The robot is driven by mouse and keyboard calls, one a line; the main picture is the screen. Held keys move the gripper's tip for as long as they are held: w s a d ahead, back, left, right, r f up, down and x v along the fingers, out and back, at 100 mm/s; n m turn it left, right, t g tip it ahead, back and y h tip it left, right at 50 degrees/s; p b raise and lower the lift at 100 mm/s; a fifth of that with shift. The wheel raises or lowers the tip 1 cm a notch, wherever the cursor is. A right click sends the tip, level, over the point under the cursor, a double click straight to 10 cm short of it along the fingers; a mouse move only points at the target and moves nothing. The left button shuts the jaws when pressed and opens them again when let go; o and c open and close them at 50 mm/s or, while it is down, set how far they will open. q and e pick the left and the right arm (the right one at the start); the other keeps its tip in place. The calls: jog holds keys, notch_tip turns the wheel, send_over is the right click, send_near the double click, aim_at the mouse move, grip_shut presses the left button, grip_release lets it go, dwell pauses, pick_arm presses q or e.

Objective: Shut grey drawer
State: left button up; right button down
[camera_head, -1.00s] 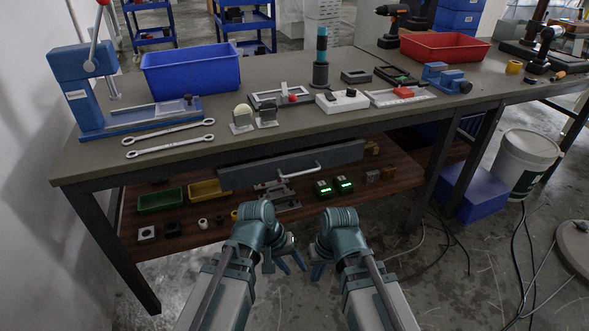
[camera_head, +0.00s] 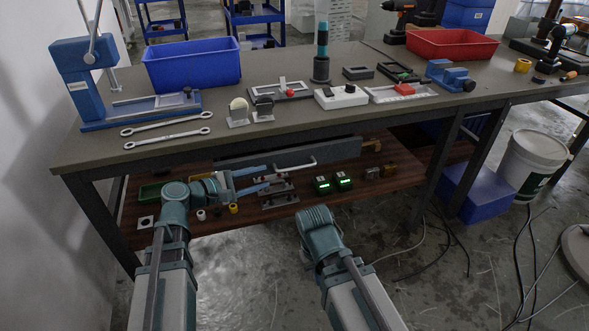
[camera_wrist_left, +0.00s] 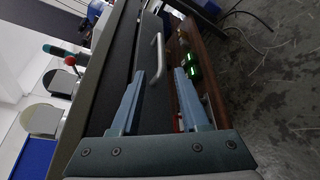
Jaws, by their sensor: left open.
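The grey drawer (camera_head: 335,150) hangs under the front of the workbench, with a pale bar handle (camera_head: 297,167) on its long front. I cannot tell how far it stands out. My left gripper (camera_head: 267,178) is open and empty, in front of and below the left part of the drawer, its fingers pointing right. In the left wrist view the drawer front (camera_wrist_left: 150,35) and handle (camera_wrist_left: 157,57) show beyond my two open fingers (camera_wrist_left: 160,74), apparently without contact. My right arm is low at the front; its gripper's fingers are hidden behind the wrist.
The workbench top (camera_head: 290,125) carries a blue bin (camera_head: 192,65), two wrenches (camera_head: 167,130) and a blue press (camera_head: 85,85). The lower shelf (camera_head: 400,180) holds small parts and green-lit boxes (camera_head: 333,184). A table leg (camera_head: 440,165) stands right of the drawer.

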aim_at(290, 170)
pick_arm(q)
jog(key=b+x, duration=0.2)
jog(key=x, duration=1)
jog(key=shift+w+d+f, duration=0.1)
jog(key=shift+w+d, duration=0.05)
jog(key=shift+d, duration=0.15)
grip_shut()
dwell(0.9)
